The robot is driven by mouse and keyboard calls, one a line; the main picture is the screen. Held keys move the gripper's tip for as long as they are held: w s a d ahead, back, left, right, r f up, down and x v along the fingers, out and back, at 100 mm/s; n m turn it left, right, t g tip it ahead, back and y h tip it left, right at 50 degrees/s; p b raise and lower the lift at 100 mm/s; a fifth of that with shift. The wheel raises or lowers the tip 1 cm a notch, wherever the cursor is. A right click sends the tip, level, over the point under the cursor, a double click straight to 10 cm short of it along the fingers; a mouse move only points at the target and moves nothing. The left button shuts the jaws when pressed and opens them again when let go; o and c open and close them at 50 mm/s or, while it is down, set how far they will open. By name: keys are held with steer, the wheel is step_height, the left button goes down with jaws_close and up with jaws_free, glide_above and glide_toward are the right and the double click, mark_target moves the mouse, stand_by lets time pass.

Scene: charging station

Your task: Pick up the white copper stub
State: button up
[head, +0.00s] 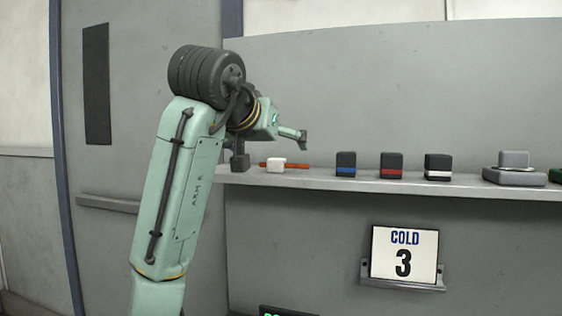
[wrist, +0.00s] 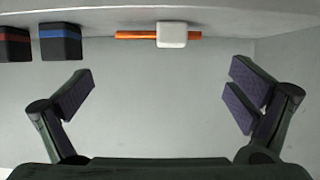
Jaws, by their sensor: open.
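The white copper stub (head: 276,165) is a small white block with an orange copper rod running through it. It lies on the grey shelf (head: 320,180), toward its left end. It also shows at the top of the wrist view (wrist: 172,34), slightly right of centre, with the rod sticking out on both sides. My gripper (head: 271,152) is at the shelf's left end, close to the stub. In the wrist view my gripper (wrist: 160,95) has its two fingers wide apart with nothing between them, and the stub is beyond the fingertips.
Dark blocks with a blue band (head: 346,164), a red band (head: 392,165) and a white band (head: 438,167) stand in a row right of the stub. A sign reading COLD 3 (head: 404,252) is below the shelf.

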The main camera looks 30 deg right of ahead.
mark_target(284, 166)
steer(key=p+x, duration=0.1)
steer(key=x, duration=0.4)
steer(key=shift+d, duration=0.15)
steer(key=p+x, duration=0.3)
steer(key=x, duration=0.1)
steer(key=shift+w+d, duration=0.1)
steer(key=shift+d, duration=0.1)
steer(key=shift+w+d+f, duration=0.25)
steer(key=shift+w+d, duration=0.05)
steer(key=shift+c, duration=0.6)
steer(key=c, duration=1.8)
